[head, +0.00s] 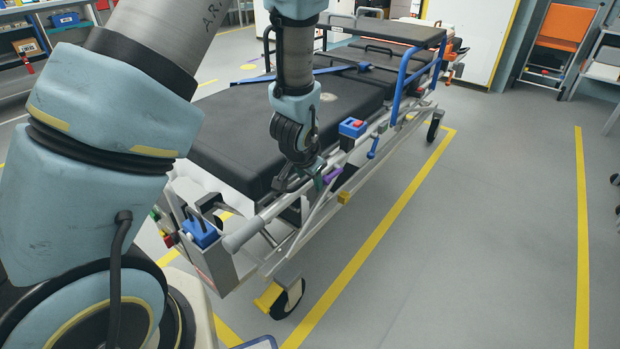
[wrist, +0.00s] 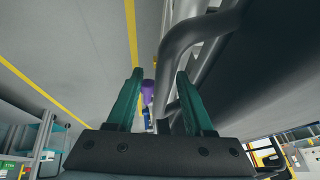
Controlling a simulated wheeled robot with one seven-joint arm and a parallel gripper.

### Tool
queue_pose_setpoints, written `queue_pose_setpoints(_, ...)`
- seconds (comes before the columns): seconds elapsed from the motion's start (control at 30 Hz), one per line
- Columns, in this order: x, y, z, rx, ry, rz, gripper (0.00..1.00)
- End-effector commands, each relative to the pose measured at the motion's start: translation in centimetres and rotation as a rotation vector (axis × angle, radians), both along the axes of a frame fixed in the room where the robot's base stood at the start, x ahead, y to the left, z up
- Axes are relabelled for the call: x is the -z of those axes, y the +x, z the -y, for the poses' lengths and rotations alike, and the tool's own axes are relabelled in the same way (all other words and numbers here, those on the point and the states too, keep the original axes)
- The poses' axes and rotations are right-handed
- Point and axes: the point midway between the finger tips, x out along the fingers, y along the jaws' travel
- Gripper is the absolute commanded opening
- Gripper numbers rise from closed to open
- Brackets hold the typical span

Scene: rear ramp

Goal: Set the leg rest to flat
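A stretcher with a black padded top runs away from me in the head view. Its near padded section (head: 235,135), apparently the leg rest, is black; I cannot tell its exact angle. A purple handle (head: 332,176) sits on the right side of the frame below the pad. My gripper (head: 300,183) is at the stretcher's near right side rail, just left of the purple handle. In the wrist view my gripper (wrist: 163,95) is open, its green fingers apart. The purple handle (wrist: 148,92) shows between them, beyond the tips, beside a grey bent tube (wrist: 185,50).
A blue box with a red top (head: 353,127), a blue lever (head: 372,147) and a yellow block (head: 343,197) are along the same side. A blue side rail (head: 405,75) stands farther back. A wheel (head: 288,298) is below. The floor to the right is clear.

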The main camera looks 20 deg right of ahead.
Motion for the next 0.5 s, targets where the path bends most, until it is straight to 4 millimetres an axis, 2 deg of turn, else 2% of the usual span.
queue_pose_setpoints(0.27, -0.4, 0.0, 0.0, -0.001, -0.003, 0.002, 0.52)
queue_pose_setpoints(0.5, -3.5, -1.2, -0.9, 0.0, -0.005, 0.003, 0.52)
